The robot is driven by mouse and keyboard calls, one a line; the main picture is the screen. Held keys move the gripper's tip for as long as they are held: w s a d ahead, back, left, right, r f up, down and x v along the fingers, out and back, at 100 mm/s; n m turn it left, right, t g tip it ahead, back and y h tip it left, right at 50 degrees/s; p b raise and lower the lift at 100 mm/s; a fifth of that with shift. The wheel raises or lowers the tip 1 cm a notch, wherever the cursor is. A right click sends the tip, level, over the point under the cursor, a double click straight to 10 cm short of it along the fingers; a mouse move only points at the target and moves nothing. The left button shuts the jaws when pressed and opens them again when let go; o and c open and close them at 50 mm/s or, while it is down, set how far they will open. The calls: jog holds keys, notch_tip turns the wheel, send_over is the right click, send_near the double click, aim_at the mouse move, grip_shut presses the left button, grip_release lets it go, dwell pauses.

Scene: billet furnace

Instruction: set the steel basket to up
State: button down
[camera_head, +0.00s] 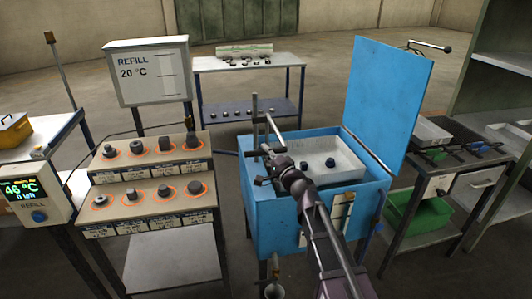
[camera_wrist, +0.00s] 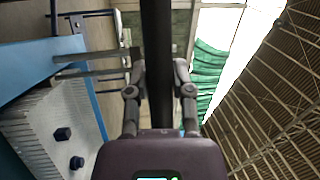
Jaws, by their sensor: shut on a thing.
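The steel basket (camera_head: 345,167) is a pale metal tray inside the open blue tank (camera_head: 270,212), its rim close to the tank's top edge. Two dark pieces lie in it. In the wrist view the basket (camera_wrist: 38,128) shows at the lower left with a perforated side. My gripper (camera_head: 272,160) is at the tank's left side, beside the basket. In the wrist view my gripper (camera_wrist: 160,70) has its fingers on either side of a dark bar (camera_wrist: 157,30) and is shut on it. The bar's join to the basket is hidden.
The tank's blue lid (camera_head: 382,100) stands open on the right. A stepped stand (camera_head: 150,175) with several dark pieces is on the left, near a "REFILL 20 °C" sign (camera_head: 147,72). A side table (camera_head: 440,190) stands at right.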

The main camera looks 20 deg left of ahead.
notch_tip(320, 180, up, 3)
jog(key=shift+r+p, duration=0.2)
jog(key=shift+p, duration=1)
jog(key=shift+w+a, duration=0.15)
jog(key=c, duration=0.7)
grip_release()
jog(key=shift+r, duration=0.1)
jog(key=shift+o, duration=1.1)
jog(key=shift+f, duration=0.2)
